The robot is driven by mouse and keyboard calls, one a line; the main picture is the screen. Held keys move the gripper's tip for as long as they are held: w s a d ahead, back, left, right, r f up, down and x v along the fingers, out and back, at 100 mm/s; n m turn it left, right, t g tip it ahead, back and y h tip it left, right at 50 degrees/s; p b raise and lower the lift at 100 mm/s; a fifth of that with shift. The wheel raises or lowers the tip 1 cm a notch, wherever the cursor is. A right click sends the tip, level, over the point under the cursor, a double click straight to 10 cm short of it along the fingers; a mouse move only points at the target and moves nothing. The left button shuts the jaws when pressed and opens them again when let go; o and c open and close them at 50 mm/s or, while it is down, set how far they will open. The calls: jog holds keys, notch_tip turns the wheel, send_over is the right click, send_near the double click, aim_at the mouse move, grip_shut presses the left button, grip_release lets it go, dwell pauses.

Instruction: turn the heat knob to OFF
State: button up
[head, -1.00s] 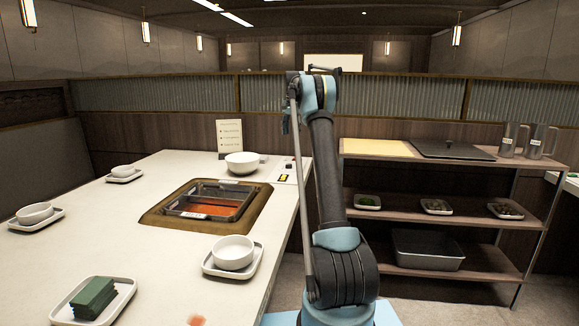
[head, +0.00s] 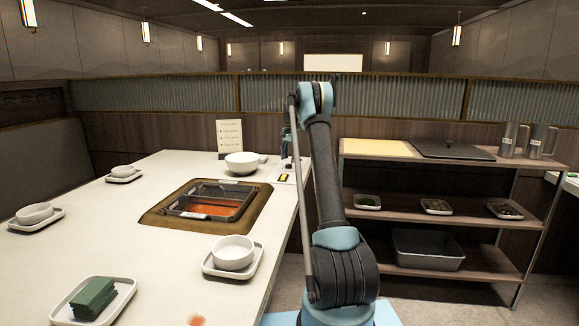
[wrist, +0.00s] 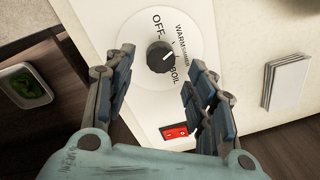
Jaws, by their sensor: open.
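The heat knob (wrist: 160,57) is a black round knob on a white dial plate (wrist: 185,22) in the wrist view. The plate is lettered OFF, WARM, SIMMER and BOIL. The knob's pale pointer line faces right, toward the WARM and SIMMER lettering; I cannot tell which exactly. My gripper (wrist: 162,68) is open, with one finger on each side of the knob and gaps between. In the head view my gripper (head: 287,143) hangs over the table's right edge, partly hidden by my arm.
A red rocker switch (wrist: 178,131) sits beside the dial, close to the fingers. A white stack (wrist: 286,81) lies to the right in the wrist view. The white table (head: 130,220) holds a sunken pot (head: 205,199), a white bowl (head: 242,163) and a menu card (head: 229,136). A shelf (head: 440,178) stands right.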

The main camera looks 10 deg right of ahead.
aim_at(289, 164)
jog(key=shift+a+f, duration=0.1)
jog(key=shift+f, duration=1.8)
jog(key=c, duration=1.1)
